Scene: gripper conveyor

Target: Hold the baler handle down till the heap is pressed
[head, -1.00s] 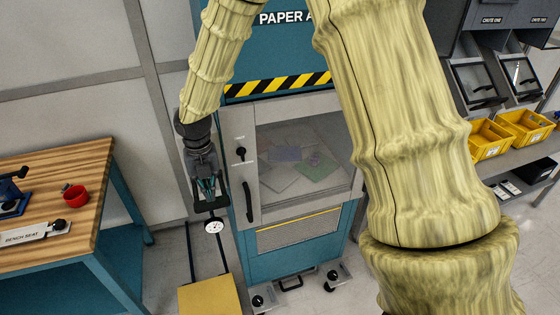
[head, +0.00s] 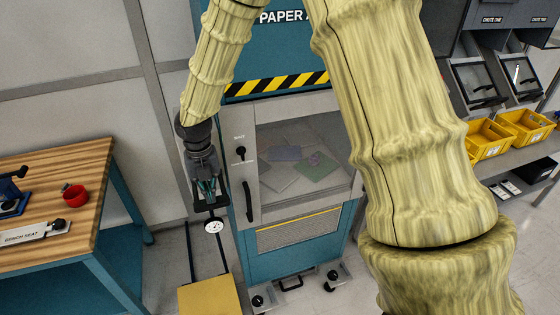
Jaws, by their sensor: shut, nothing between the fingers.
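The teal paper baler (head: 262,262) stands in the middle of the head view, its windowed door (head: 300,215) shut. Behind the window lies a heap of flat sheets (head: 283,172), with a green one and a bluish one among them. My gripper (head: 207,196) is shut and points down at the left side of the baler, left of the black door handle (head: 249,203). Its fingertips are at a dark part (head: 212,207) above a white dial (head: 213,226). I cannot tell whether that part is the baler handle or whether they touch it.
A wooden bench (head: 75,235) with a red cup (head: 76,194) stands at the left. A yellow-topped platform (head: 208,296) is on the floor below my gripper. Yellow bins (head: 487,140) sit on a shelf at the right. My arm covers part of the baler.

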